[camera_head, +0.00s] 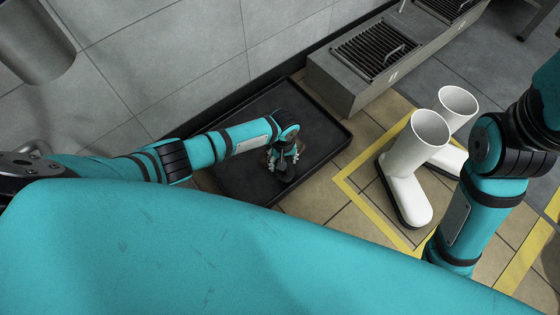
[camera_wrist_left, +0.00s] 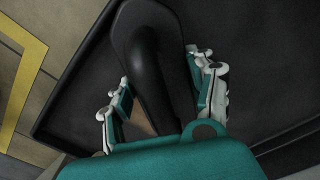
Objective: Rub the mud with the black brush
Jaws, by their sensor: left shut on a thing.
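My left gripper (camera_head: 282,162) is over the black tray (camera_head: 232,178) on the floor, shut on the black brush (camera_head: 287,173). In the left wrist view the brush (camera_wrist_left: 150,55) lies between the two fingers of the gripper (camera_wrist_left: 165,85), its dark rounded end reaching past them over the tray (camera_wrist_left: 262,60). The brush's bristles are hidden. A small brown patch (camera_wrist_left: 138,124) shows beside the brush between the fingers; I cannot tell whether it is mud or part of the brush. My right arm is at the right, but its gripper is not in view.
White boots (camera_head: 407,165) with dark soles stand right of the tray, inside a yellow floor line (camera_head: 352,190). A grey block with a grated drain (camera_head: 374,48) stands behind the tray. A grey tiled wall (camera_head: 190,50) is at the back left.

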